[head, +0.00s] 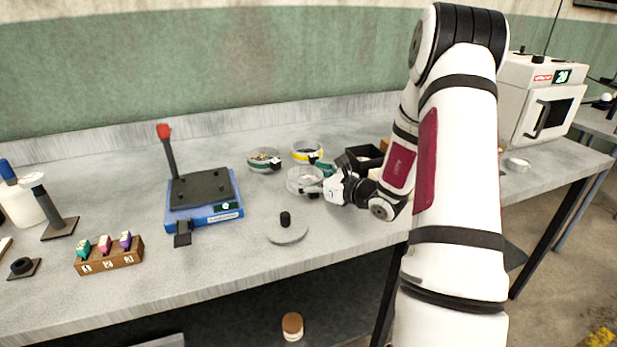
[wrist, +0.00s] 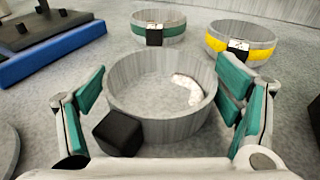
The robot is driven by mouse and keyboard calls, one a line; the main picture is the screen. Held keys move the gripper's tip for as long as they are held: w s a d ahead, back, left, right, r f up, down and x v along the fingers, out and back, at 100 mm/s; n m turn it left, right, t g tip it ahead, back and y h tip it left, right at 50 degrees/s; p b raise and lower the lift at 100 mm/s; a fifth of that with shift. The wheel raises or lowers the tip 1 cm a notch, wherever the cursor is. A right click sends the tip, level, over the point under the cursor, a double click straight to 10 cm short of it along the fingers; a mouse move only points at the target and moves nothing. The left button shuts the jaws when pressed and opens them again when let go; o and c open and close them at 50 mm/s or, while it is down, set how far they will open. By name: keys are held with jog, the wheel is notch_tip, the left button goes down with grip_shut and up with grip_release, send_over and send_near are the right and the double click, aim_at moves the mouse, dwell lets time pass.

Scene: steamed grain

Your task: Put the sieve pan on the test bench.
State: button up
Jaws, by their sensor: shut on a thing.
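The sieve pan, a plain grey round pan (head: 302,180), is at the middle of the test bench (head: 345,228). It also shows in the wrist view (wrist: 150,127), with a white curved piece (wrist: 188,88) inside and a black block (wrist: 118,133) at its near left side. My gripper (head: 325,180) is shut on the pan. Its green-padded fingers (wrist: 165,108) are on either side of the pan wall in the wrist view. The pan looks upright. I cannot tell whether its underside touches the bench.
A green-banded sieve (head: 264,161) and a yellow-banded sieve (head: 307,152) stand just behind the pan. A black open box (head: 360,160) is to the right. A blue device with a red-tipped lever (head: 203,195) is to the left. A knobbed grey disc (head: 287,232) lies in front.

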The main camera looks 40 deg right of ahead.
jog(key=o, duration=1.2)
jog(key=shift+c, duration=0.2)
jog(key=shift+r, duration=0.1)
